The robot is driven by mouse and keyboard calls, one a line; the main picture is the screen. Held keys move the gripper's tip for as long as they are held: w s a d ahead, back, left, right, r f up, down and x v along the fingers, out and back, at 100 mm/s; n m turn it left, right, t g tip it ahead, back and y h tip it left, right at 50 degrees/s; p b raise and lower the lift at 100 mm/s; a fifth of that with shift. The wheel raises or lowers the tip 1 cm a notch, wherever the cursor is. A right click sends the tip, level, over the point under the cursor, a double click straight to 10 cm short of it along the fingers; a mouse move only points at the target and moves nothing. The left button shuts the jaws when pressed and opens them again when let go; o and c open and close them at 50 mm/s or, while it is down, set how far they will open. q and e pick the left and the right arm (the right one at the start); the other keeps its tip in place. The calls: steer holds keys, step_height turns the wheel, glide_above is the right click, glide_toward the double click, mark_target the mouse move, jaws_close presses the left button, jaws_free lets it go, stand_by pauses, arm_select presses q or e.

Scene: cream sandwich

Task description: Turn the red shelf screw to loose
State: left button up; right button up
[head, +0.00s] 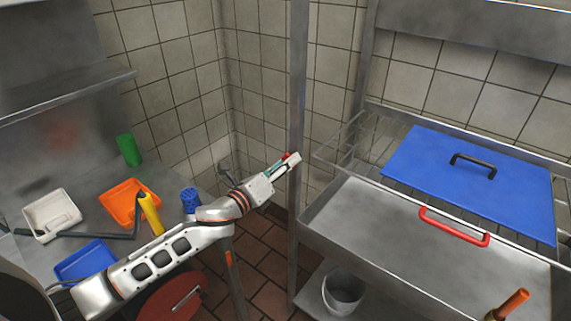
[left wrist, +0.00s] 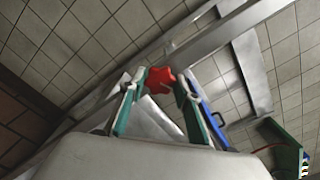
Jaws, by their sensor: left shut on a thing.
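The red shelf screw (left wrist: 159,79) is a small lobed red knob in the left wrist view, next to a metal rail of the rack. My left gripper (left wrist: 158,88) has its green-lined fingers on either side of the knob and is shut on it. In the head view the left gripper (head: 290,160) reaches the upright metal post (head: 298,110). Only a small bit of the red screw (head: 286,155) shows there, the rest being hidden by the fingers. My right gripper is not in view.
Right of the post stand a metal basin with a red handle (head: 453,228) and a blue lid (head: 470,185) on a wire shelf. A bucket (head: 343,291) is below. Left, a steel counter holds orange (head: 122,203), white (head: 52,214) and blue (head: 86,262) trays and a green cup (head: 129,150).

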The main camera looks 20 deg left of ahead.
arm_select(q)
steer(key=n, duration=2.7)
steer(key=shift+n, duration=0.6)
steer(key=o, duration=1.1)
